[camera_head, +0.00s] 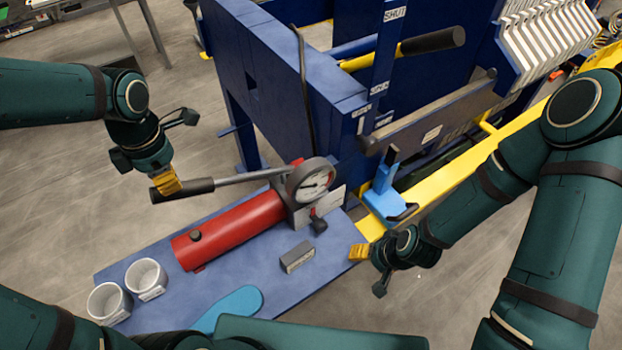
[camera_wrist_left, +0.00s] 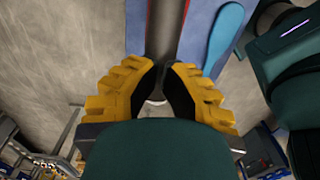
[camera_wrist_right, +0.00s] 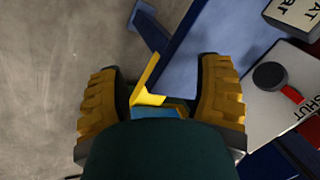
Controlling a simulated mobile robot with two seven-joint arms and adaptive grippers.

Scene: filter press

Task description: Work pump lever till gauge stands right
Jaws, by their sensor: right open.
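The pump has a red cylinder (camera_head: 230,228) on a blue bench plate. Its lever (camera_head: 240,178) is a grey rod with a black grip, lying near level and reaching left from the pump head. The round white-faced gauge (camera_head: 312,180) stands above the pump head; its needle is too small to read surely. My left gripper (camera_head: 168,182) is at the lever's grip end, and its fingers (camera_wrist_left: 165,80) are closed about the lever. My right gripper (camera_head: 362,252) is open and empty near the plate's right edge; its fingers show spread apart in the right wrist view (camera_wrist_right: 160,85).
Two white cups (camera_head: 147,278) stand at the plate's left end. A grey lettered block (camera_head: 297,257) and a light-blue flat piece (camera_head: 235,305) lie on the plate. A bright-blue bracket (camera_head: 385,190) stands by the yellow rail (camera_head: 440,185). The blue press frame (camera_head: 270,80) rises behind.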

